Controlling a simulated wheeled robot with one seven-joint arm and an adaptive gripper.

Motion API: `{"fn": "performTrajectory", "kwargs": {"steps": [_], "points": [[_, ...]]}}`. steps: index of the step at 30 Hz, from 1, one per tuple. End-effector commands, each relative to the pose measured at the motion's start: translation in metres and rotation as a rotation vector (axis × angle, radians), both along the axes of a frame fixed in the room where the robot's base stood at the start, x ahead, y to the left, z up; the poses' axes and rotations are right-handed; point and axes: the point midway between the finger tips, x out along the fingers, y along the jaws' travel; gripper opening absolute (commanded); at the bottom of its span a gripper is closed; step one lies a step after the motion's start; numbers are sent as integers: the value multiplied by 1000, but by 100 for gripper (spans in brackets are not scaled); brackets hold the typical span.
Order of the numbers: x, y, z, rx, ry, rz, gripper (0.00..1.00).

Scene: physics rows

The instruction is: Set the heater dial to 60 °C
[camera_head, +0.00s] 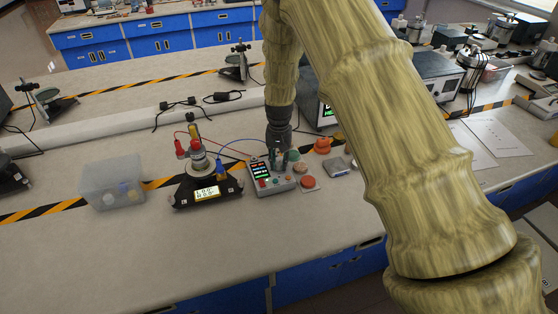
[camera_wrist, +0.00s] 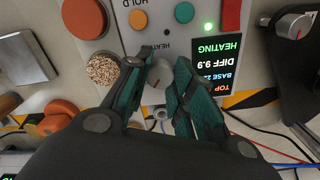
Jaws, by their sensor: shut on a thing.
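The heater control box (camera_head: 284,183) stands on the bench below my gripper (camera_head: 279,150). In the wrist view, the teal fingers of my gripper (camera_wrist: 158,76) are shut on the small grey dial (camera_wrist: 159,86), one on each side. The fingers cover most of the dial, so its pointer setting cannot be read. The box's screen (camera_wrist: 218,62) reads HEATING, DIFF 9.9, and a BASE value starting with 2; the TOP value is partly cut off. A green light (camera_wrist: 209,29) is lit above the screen.
An apparatus with a lit display (camera_head: 207,193) stands left of the box, joined by red and blue cables. A clear bin (camera_head: 111,187) is farther left. A red-orange knob (camera_head: 322,146) and a larger instrument (camera_head: 317,112) are behind. The front bench strip is clear.

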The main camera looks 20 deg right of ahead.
Motion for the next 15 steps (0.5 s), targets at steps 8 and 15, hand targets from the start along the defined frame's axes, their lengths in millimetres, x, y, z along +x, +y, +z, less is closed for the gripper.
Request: {"fn": "performTrajectory", "kwargs": {"steps": [8, 15], "points": [[2, -1, 2, -2, -5, -119, 0], [2, -1, 2, -1, -5, -156, 0]]}}
